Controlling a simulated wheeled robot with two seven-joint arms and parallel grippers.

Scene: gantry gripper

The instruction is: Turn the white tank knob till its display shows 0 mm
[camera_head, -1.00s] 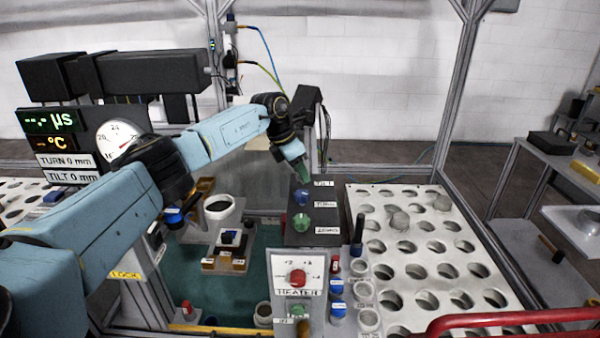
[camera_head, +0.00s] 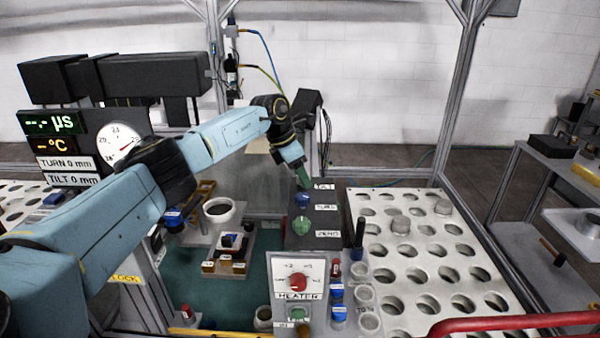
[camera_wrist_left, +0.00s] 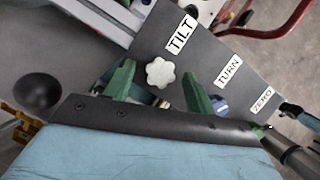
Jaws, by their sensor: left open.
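The white lobed knob (camera_wrist_left: 160,72) sits on the dark control panel (camera_wrist_left: 205,55), beside the TILT label (camera_wrist_left: 180,35). My left gripper (camera_wrist_left: 158,70) is open, with its green fingers either side of the knob in the wrist view; a gap shows on each side and I cannot tell how deep the fingers reach. In the head view my left gripper (camera_head: 303,176) is over the panel's far end and the white knob is hidden. The TILT display (camera_head: 73,179) reads 0 mm, and the TURN display (camera_head: 66,163) also reads 0 mm. My right gripper is not in view.
A blue knob (camera_head: 302,199) and a green knob (camera_head: 302,225) stand nearer on the same panel. The heater box (camera_head: 297,266) with a red knob is in front. A white rack with holes (camera_head: 385,245) lies to the right, and a red rail (camera_head: 510,318) crosses the lower right.

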